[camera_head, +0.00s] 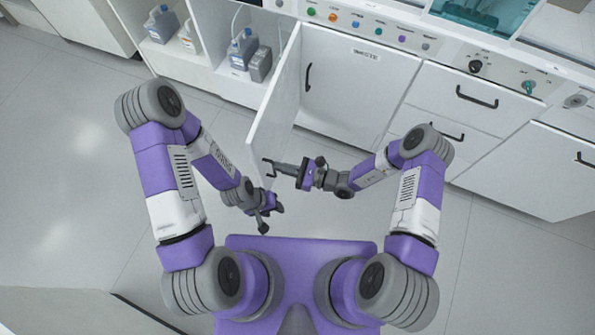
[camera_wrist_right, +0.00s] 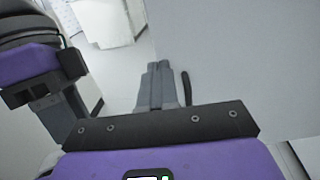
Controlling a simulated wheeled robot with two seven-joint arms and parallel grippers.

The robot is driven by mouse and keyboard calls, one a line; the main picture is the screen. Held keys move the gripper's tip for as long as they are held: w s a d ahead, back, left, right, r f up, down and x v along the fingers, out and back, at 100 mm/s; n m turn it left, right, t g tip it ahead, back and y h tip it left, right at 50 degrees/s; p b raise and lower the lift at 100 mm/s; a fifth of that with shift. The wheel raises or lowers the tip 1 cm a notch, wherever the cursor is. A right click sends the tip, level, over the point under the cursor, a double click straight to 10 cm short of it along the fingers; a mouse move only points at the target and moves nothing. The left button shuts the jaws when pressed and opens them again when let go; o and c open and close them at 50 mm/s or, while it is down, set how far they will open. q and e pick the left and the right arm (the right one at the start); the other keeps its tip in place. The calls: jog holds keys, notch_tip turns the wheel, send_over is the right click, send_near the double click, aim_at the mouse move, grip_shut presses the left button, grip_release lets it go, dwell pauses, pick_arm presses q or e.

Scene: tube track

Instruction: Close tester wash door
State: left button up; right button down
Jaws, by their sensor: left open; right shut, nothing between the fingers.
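The wash door (camera_head: 277,103) is a white panel standing swung open from the cabinet with bottles, its free edge toward me. Its dark handle (camera_head: 268,166) is near the free edge. My right gripper (camera_head: 277,167) is shut and empty, its fingers pointing left by the handle; contact is unclear. In the right wrist view, its fingers (camera_wrist_right: 156,84) are together beside the white door face (camera_wrist_right: 245,60), with the dark handle (camera_wrist_right: 186,88) just right of them. My left gripper (camera_head: 270,217) is open and empty, below the door's free edge.
The open cabinet (camera_head: 220,88) holds grey bottles (camera_head: 243,48). The door labelled WASTE (camera_head: 350,80) is shut, right of the open door. Drawers and another shut door (camera_head: 530,165) run further right. Coloured knobs line the panel above. Open floor (camera_head: 70,170) lies left.

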aim_at(257, 161)
jog(key=shift+b+x, duration=0.55)
jog(key=shift+x, duration=2.15)
